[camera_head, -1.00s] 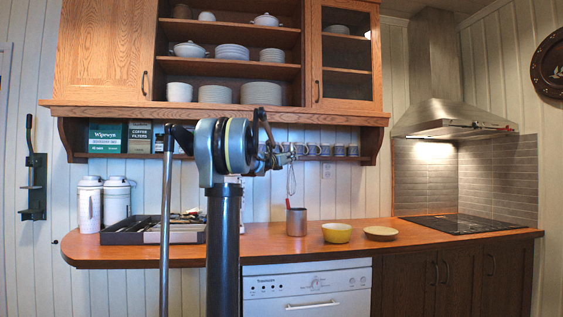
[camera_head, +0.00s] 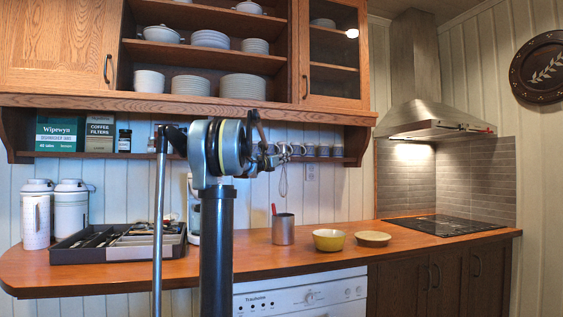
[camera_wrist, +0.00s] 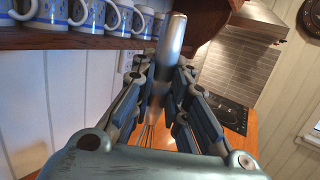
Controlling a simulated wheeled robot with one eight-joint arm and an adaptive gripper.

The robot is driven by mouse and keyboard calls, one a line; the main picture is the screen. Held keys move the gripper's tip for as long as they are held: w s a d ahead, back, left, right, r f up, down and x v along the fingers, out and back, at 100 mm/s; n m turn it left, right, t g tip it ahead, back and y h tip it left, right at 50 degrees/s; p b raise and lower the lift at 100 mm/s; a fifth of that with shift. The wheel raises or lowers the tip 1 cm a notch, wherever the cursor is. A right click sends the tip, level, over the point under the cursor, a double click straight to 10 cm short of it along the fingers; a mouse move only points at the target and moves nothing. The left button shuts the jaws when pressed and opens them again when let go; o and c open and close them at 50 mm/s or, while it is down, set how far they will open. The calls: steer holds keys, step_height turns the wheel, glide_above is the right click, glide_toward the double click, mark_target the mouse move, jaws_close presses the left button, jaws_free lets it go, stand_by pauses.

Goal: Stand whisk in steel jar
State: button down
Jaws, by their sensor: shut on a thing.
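My gripper (camera_head: 276,156) is shut on the whisk (camera_head: 283,182), which hangs upright with its wire end down, above the counter. In the wrist view the fingers (camera_wrist: 163,92) close around the whisk's metal handle (camera_wrist: 174,42), and the wires show faintly below. The steel jar (camera_head: 283,230) stands upright on the counter, below the whisk in the head view, with a gap between them. Something with a red handle (camera_head: 273,208) sticks up from the jar's left side. I cannot tell how far apart whisk and jar are in depth. The jar is hidden in the wrist view.
A utensil tray (camera_head: 82,254) and white canisters (camera_head: 71,207) are at left.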

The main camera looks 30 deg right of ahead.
mark_target(281, 190)
steer(key=shift+a+f, duration=0.1)
steer(key=shift+f, duration=0.05)
steer(key=shift+f, duration=7.55)
steer(key=c, duration=1.5)
jaws_free()
steer(key=v, duration=1.2)
steer(key=shift+w, duration=0.1)
